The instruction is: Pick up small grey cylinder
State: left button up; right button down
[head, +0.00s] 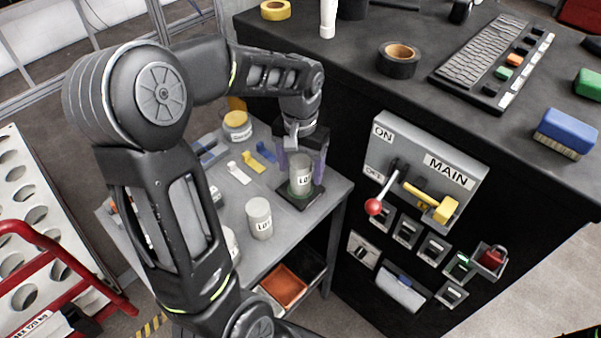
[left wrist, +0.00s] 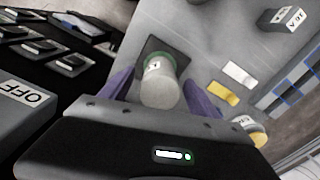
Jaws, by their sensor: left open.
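A small grey cylinder (head: 301,177) with a white label stands upright on a dark square pad (head: 290,198) near the right edge of the grey side table (head: 330,196). My left gripper (head: 302,167) is above the pad, its purple fingers apart on either side of this cylinder. In the left wrist view the cylinder (left wrist: 161,88) sits between the open fingers, with a green ring at its base; contact with the fingers cannot be told. A second grey labelled cylinder (head: 259,217) stands apart, nearer on the same table. My right gripper is not in view.
A yellow-lidded jar (head: 236,122), a white clip (head: 238,173) and a yellow clip (head: 259,160) are on the table behind the cylinders. A black console with a MAIN switch panel (head: 425,175) rises close on the right. An orange tray (head: 284,286) is below.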

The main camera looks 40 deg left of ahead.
pick_arm(q)
notch_tip(320, 180, down, 2)
jog(key=shift+f, duration=0.15)
jog(key=shift+c, duration=0.4)
grip_shut()
dwell(0.8)
